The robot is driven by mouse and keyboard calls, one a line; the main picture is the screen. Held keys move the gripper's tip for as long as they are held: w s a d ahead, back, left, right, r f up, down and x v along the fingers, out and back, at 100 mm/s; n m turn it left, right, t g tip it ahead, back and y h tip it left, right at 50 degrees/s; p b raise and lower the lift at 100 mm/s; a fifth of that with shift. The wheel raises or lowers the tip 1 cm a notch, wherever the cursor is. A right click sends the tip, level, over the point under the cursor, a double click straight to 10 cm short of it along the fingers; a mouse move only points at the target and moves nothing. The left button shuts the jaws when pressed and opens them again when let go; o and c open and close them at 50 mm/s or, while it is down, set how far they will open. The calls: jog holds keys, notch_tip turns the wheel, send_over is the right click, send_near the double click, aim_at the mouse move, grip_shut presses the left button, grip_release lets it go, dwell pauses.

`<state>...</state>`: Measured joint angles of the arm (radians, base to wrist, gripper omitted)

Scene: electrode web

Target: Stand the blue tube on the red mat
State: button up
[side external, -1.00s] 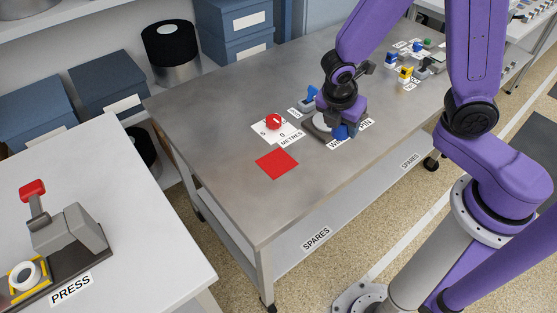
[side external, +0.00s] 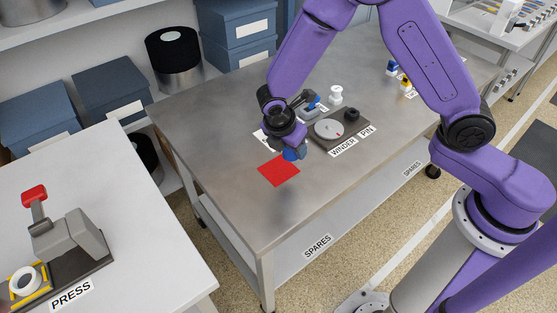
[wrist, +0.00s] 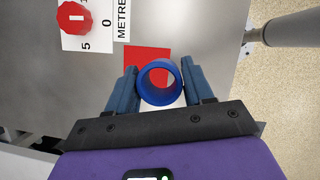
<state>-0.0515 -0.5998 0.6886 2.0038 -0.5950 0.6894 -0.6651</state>
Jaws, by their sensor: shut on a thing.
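The blue tube (wrist: 146,73) is upright between the two fingers of my gripper (wrist: 158,92) in the wrist view, seen from above into its open bore. My gripper is shut on it. In the side view my gripper (side external: 291,151) holds the tube (side external: 291,156) near the back right edge of the red mat (side external: 279,172). The mat lies flat on the steel table, and its far part shows beyond the tube in the wrist view (wrist: 147,52). The gap between the tube's lower end and the table cannot be told.
The metres card with its red knob (wrist: 73,17) is beside the mat, mostly hidden by my gripper in the side view. The winder (side external: 328,129) and pin (side external: 350,115) stand to the right. The table (side external: 225,150) is clear around the mat's left and front.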

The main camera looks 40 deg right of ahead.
send_over(281, 167)
jog(key=a, duration=0.1)
jog(key=f, duration=0.4)
jog(key=shift+s+a+f, duration=0.1)
jog(key=shift+s+f, duration=0.1)
jog(key=shift+f, duration=1.55)
jog(key=shift+f, duration=0.1)
jog(key=o, duration=1.1)
jog(key=v, duration=1.2)
jog(key=s+d+r+m+y, duration=0.1)
jog(key=s+d+r, duration=0.3)
jog(key=s, duration=0.5)
jog(key=s+d+r+m+y, duration=0.2)
jog(key=s+d+r+m, duration=0.2)
jog(key=s, duration=0.6)
jog(key=s+d+r+m+g+y, duration=0.1)
jog(key=s+d+r+m, duration=0.2)
jog(key=s+d, duration=0.3)
jog(key=s+r, duration=0.1)
jog(key=s, duration=0.3)
jog(key=shift+d+r+y, duration=0.2)
jog(key=shift+d+y, duration=0.15)
jog(key=shift+y, duration=0.05)
